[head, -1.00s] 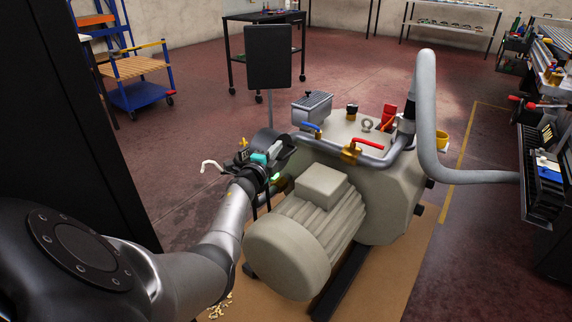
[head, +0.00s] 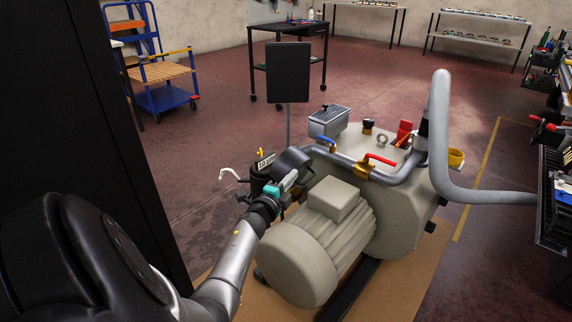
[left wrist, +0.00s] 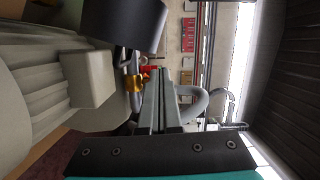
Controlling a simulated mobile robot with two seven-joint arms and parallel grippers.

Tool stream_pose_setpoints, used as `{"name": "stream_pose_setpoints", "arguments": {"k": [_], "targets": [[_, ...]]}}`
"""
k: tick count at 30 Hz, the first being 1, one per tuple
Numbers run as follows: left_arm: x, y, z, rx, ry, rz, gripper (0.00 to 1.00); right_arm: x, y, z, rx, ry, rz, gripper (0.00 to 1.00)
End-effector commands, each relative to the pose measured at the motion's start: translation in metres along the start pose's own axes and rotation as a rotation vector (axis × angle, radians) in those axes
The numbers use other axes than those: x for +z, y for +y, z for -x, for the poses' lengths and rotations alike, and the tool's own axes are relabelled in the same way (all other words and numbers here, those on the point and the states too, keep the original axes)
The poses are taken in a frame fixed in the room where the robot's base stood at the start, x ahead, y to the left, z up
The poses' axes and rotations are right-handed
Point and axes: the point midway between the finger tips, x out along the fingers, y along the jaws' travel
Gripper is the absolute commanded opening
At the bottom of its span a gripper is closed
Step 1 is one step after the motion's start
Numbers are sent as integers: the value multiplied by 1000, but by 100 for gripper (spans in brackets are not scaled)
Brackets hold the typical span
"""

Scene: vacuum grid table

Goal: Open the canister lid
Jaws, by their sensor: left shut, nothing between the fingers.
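A dark cylindrical canister (head: 293,162) sits at the left side of the beige pump, behind my left gripper in the head view. A "10 µm" label (head: 265,162) and a small yellow part (head: 261,152) show beside it. Which dark part is the lid, I cannot tell. A dark cylinder also shows at the top of the left wrist view (left wrist: 122,22). My left gripper (head: 292,177) is shut and empty, close in front of the canister; contact is unclear. Its closed fingers (left wrist: 160,75) point into the left wrist view, below and right of the cylinder. My right gripper is not in view.
The pump's ribbed motor (head: 318,240) lies just right of my left arm. Grey piping with a red-handled valve (head: 380,160) and a blue handle (head: 326,143) runs behind. A thick grey hose (head: 440,130) rises at right. A black panel (head: 287,72) stands behind.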

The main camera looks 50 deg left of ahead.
Motion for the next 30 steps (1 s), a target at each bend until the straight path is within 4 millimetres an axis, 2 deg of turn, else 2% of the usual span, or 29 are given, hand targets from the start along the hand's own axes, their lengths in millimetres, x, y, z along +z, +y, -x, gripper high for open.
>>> {"name": "stream_pose_setpoints", "arguments": {"k": [9, 20, 23, 26, 29, 30], "targets": [[0, 0, 29, 0, 1, 0, 0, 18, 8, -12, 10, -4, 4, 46], [0, 0, 34, 0, 0, 1, 0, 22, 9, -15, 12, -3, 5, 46], [-2, 6, 36, 13, 1, 17, 0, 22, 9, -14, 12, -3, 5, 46], [-13, 34, 43, 76, 0, 91, 0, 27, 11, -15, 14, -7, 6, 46], [-31, 85, 63, 199, -17, 228, 0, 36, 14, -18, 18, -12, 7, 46], [-39, 110, 76, 262, -31, 290, 0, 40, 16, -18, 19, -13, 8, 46]]}}
